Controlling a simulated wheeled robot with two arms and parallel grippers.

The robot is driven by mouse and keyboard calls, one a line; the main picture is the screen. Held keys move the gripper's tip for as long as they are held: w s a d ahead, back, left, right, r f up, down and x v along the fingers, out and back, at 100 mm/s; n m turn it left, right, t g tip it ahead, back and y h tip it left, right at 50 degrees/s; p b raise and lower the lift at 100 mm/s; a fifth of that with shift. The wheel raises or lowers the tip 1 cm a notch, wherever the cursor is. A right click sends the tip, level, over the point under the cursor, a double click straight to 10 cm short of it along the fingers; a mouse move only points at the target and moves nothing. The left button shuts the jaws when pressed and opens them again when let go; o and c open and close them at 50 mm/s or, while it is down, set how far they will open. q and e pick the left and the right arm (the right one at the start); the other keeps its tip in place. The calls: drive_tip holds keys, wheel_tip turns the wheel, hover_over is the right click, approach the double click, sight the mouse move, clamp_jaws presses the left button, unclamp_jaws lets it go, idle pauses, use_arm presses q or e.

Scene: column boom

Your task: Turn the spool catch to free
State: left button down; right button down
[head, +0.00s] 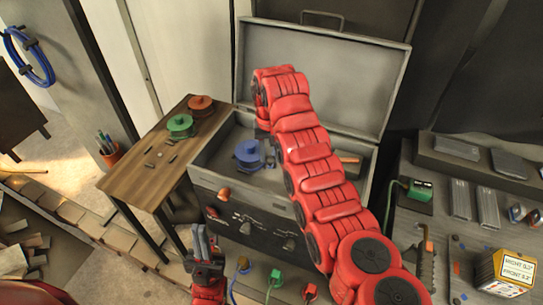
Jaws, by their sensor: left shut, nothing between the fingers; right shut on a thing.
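A blue spool (248,152) sits inside the open grey case (243,203), towards its left. My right arm reaches in from the lower right and bends down into the case. My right gripper (268,143) is just right of the blue spool, mostly hidden by my own red arm. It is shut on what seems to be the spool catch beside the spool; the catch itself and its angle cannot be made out. My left gripper (203,243) points up in front of the case's left front corner, shut and empty.
The case's raised lid (330,75) stands behind my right arm. A wooden table (140,182) at left holds a green spool (180,125) and an orange spool (201,103). Knobs line the case front, with coloured plugs below. A cluttered grey bench (450,235) stands at right.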

idle(0.4)
drive_tip(key=c, duration=0.5)
unclamp_jaws()
drive_tip(key=shift+c, duration=0.2)
drive_tip(key=shift+r+p, duration=0.3)
drive_tip(key=shift+r, duration=0.1)
wheel_tip(320, 180, up, 3)
drive_tip(key=shift+w+r+p, duration=0.1)
drive_tip(key=shift+p, duration=1.1)
wheel_tip(320, 180, up, 14)
drive_tip(key=p, duration=0.2)
drive_tip(key=shift+f, duration=0.25)
